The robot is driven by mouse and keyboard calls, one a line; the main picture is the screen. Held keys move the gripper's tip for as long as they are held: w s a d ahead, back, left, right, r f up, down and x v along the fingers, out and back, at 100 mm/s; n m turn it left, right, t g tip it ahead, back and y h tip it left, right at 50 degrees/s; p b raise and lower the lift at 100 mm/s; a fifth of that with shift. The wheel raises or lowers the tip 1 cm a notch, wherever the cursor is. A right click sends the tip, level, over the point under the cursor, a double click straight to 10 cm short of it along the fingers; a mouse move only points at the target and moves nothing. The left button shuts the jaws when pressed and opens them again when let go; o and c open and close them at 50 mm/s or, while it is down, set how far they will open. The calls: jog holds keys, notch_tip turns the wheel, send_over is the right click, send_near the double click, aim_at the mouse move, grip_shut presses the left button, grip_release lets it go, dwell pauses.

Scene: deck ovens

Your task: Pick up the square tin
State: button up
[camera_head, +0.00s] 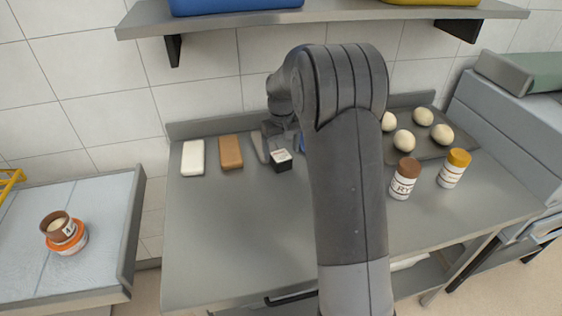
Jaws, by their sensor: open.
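A small square tin (282,164), black with a white top bearing dark marks, sits on the steel counter near its back. My gripper (281,136) is open, just behind and above the tin, partly hidden by my arm. I cannot tell whether its fingers touch the tin. The tin's front and top show clearly.
A white block (193,158) and a brown block (231,152) lie left of the tin. Two labelled jars (405,178) (453,168) and a tray (430,149) of pale dough balls stand right. A shelf (330,12) hangs above. The front-left counter (225,240) is clear.

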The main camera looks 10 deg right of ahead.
aim_at(281, 155)
jog(key=f, duration=0.5)
jog(key=shift+w, duration=0.35)
jog(key=shift+r, duration=0.1)
jog(key=c, duration=1.2)
